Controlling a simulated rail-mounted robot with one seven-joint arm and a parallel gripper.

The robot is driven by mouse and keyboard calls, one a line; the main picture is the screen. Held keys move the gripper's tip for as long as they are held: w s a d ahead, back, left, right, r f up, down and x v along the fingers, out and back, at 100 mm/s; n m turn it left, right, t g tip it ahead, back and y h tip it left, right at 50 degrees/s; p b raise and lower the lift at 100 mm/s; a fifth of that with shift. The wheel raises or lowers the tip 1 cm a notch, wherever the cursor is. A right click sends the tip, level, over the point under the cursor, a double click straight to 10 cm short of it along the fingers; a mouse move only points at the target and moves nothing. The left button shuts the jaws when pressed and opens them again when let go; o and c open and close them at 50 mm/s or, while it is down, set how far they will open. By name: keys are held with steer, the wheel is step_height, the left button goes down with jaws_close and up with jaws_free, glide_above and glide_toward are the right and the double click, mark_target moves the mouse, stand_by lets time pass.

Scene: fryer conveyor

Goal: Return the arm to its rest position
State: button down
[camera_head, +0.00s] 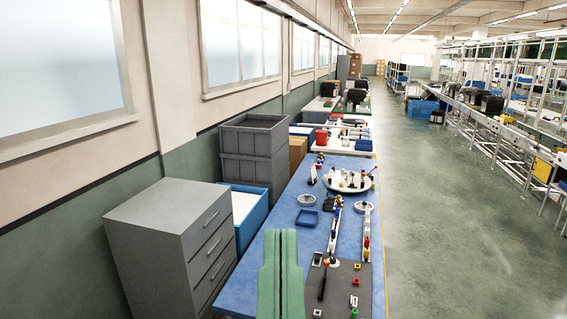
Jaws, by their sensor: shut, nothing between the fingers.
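My gripper and arm do not show in the head camera view. No finger or arm link can be made out over the workbench or the floor, so the arm's pose is hidden from me.
A long blue-topped workbench (260,240) runs away from me, with two long green pieces (278,275), a dark grey mat (345,295) and small parts on it. A grey drawer cabinet (172,240) and stacked grey crates (250,150) stand left. The green floor (430,220) at right is clear.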

step_height(320, 180, up, 15)
steer(key=p, duration=1)
steer(key=shift+p, duration=0.4)
steer(key=shift+f, duration=0.1)
step_height(320, 180, down, 39)
steer(key=b, duration=3.9)
steer(key=shift+d, duration=0.2)
steer(key=shift+f, duration=0.1)
